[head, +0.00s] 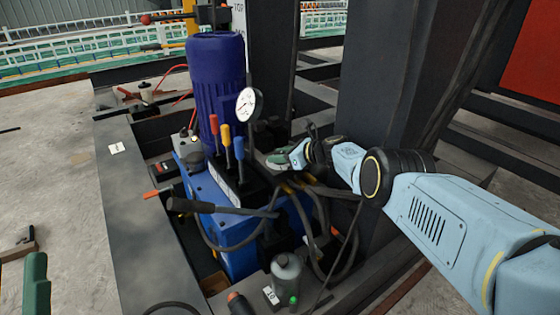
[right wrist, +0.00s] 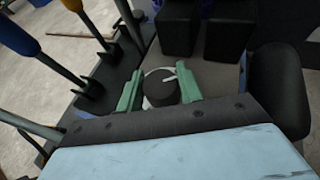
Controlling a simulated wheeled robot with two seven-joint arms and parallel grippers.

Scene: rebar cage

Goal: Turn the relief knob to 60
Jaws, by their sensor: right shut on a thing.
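The relief knob (right wrist: 160,88) is a small black round knob in the right wrist view, with a pale dial and a light pointer mark at its far edge. My right gripper (right wrist: 159,90) has its two green fingers on either side of the knob and is shut on it. In the head view my right gripper (head: 281,160) reaches in from the right to the top of the blue hydraulic unit (head: 237,256), where the knob is largely hidden. The dial's numbers are too small to read. A green finger, apparently of my left gripper (head: 36,282), shows at the bottom left edge.
Red, yellow and blue levers (head: 226,140) stand left of my right gripper. A pressure gauge (head: 248,104) and a blue motor (head: 216,85) rise behind. A dark steel column (head: 385,80) stands close beside the right arm. Black hoses (head: 322,225) loop below.

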